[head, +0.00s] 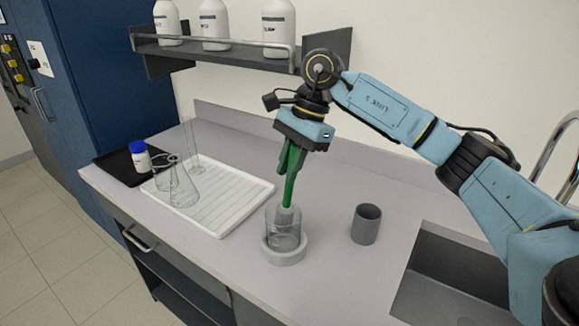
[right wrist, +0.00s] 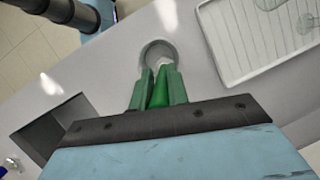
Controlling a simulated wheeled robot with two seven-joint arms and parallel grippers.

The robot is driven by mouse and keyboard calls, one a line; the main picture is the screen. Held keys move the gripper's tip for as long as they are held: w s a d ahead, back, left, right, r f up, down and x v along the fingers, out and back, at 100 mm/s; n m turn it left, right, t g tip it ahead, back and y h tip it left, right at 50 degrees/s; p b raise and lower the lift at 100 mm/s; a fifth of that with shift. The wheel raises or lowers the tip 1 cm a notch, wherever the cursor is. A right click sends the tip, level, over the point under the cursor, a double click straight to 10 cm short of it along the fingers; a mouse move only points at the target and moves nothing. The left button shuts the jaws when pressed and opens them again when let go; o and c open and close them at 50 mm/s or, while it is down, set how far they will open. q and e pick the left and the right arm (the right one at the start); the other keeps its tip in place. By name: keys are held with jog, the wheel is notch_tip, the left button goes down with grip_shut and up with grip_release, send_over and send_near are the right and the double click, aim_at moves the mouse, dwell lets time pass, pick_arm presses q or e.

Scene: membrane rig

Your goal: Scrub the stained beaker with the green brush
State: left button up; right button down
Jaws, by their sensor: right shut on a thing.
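The green brush (head: 289,183) points down, held at its upper end by my right gripper (head: 291,150). Its pale head (head: 284,214) is inside the mouth of a clear glass beaker (head: 286,240). The beaker stands upright in a light grey ring holder (head: 285,254) on the bench. I cannot make out a stain on the glass. In the right wrist view the green fingers close around the brush handle (right wrist: 160,92), with the ring (right wrist: 158,48) beyond it. I cannot tell whether the brush touches the beaker wall. My left gripper is out of view.
A grey cup (head: 366,224) stands right of the ring, before a sink (head: 450,285). A white drying tray (head: 235,200) with glassware is at left. A white bottle with a blue cap (head: 140,158) stands on a black mat. A shelf (head: 215,52) with bottles hangs behind.

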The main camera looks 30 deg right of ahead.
aim_at(286, 185)
jog(key=shift+f+b, duration=1.55)
jog(key=shift+f, duration=0.5)
jog(key=shift+s+a, duration=0.15)
jog(key=shift+s+a+r, duration=0.1)
jog(key=shift+s+a, duration=0.35)
jog(key=shift+w+a, duration=0.1)
jog(key=shift+w, duration=0.05)
